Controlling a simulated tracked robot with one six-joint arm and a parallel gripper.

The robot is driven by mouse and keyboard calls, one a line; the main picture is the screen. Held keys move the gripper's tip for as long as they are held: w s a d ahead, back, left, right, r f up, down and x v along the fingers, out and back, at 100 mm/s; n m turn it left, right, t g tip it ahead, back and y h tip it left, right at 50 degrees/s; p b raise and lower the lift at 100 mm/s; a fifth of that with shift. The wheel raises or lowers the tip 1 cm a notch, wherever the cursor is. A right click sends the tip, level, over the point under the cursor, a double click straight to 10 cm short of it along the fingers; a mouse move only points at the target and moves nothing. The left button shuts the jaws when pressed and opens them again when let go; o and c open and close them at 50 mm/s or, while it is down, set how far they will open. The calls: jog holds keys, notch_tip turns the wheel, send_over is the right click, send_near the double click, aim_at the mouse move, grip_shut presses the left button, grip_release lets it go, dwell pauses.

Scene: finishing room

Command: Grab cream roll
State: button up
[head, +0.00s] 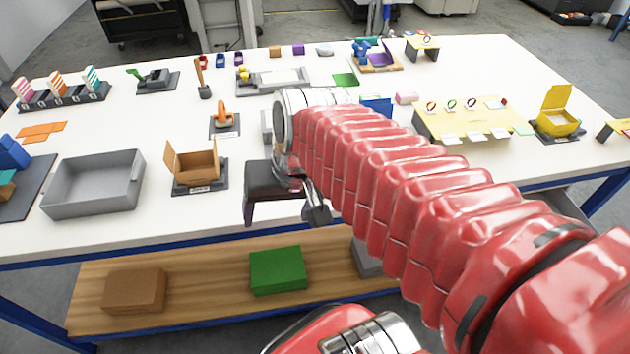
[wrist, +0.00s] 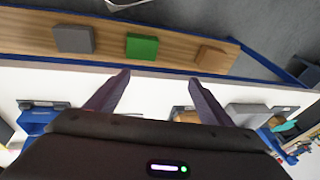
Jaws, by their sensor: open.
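My gripper (head: 284,208) is open and empty above the front edge of the white table (head: 350,200). In the wrist view its two fingers (wrist: 158,80) stand wide apart, with only the table edge and the lower shelf beyond them. I cannot make out a clearly cream-coloured roll. A small pale pink roll-like piece (head: 405,98) lies on the table behind my red arm, left of a yellow stand and well away from my gripper. My arm hides part of the table's middle and right front.
Left of my gripper are an open cardboard box (head: 195,165) and a grey tray (head: 95,185). A yellow stand (head: 470,120) and an open yellow box (head: 557,115) are at the right. A green box (head: 278,270) and a brown box (head: 134,291) sit on the lower shelf.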

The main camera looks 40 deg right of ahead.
jog(key=shift+o, duration=0.2)
jog(key=d+f+m+y, duration=0.1)
jog(key=m, duration=0.1)
jog(key=d+f+m+g+y, duration=0.1)
jog(key=d+m, duration=0.1)
jog(key=w+d+f+m+y, duration=0.1)
jog(key=m, duration=0.1)
jog(key=shift+d+f+m, duration=0.15)
jog(key=shift+f+m, duration=0.05)
jog(key=shift+m, duration=0.2)
jog(key=d+f+m+t+y, duration=0.1)
jog(key=d+m+t, duration=0.1)
jog(key=d+m, duration=0.3)
jog(key=d+f+m+t+y, duration=0.1)
jog(key=d+m+t, duration=0.2)
jog(key=d+m, duration=0.3)
jog(key=d+f+m+t+y, duration=0.2)
jog(key=d+m, duration=0.4)
jog(key=d, duration=0.3)
jog(key=shift+d+t, duration=0.25)
jog(key=shift+t, duration=0.45)
jog(key=shift+w, duration=0.15)
jog(key=shift+x, duration=4.3)
jog(key=shift+a, duration=0.1)
